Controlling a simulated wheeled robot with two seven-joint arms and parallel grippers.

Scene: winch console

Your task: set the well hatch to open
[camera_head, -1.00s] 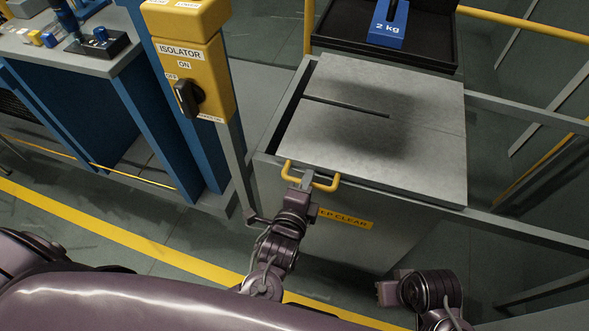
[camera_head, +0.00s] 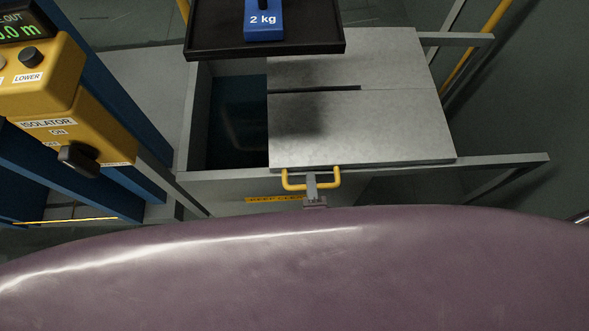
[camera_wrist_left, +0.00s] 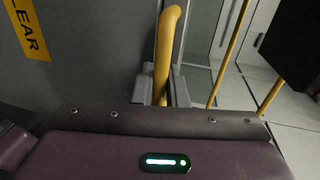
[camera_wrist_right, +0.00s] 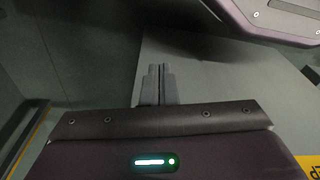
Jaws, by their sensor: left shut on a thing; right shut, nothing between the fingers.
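The well hatch (camera_head: 390,125) is a flat grey sliding cover with a narrow slot, lying on top of a grey well box (camera_head: 240,182). It covers the right part of the box. The left part is an uncovered dark opening (camera_head: 235,120). A yellow handle (camera_head: 334,182) sticks out at the hatch's front edge. My left gripper (camera_head: 311,185) is shut on this handle; the yellow bar also shows between its fingers in the left wrist view (camera_wrist_left: 165,60). My right gripper (camera_wrist_right: 158,85) is shut and empty in the right wrist view, and is hidden in the head view.
A black tray (camera_head: 200,48) with a blue 2 kg weight (camera_head: 263,20) stands behind the opening. A yellow isolator box (camera_head: 75,130) with a black knob is at the left. Grey rails (camera_head: 500,161) extend to the right of the box.

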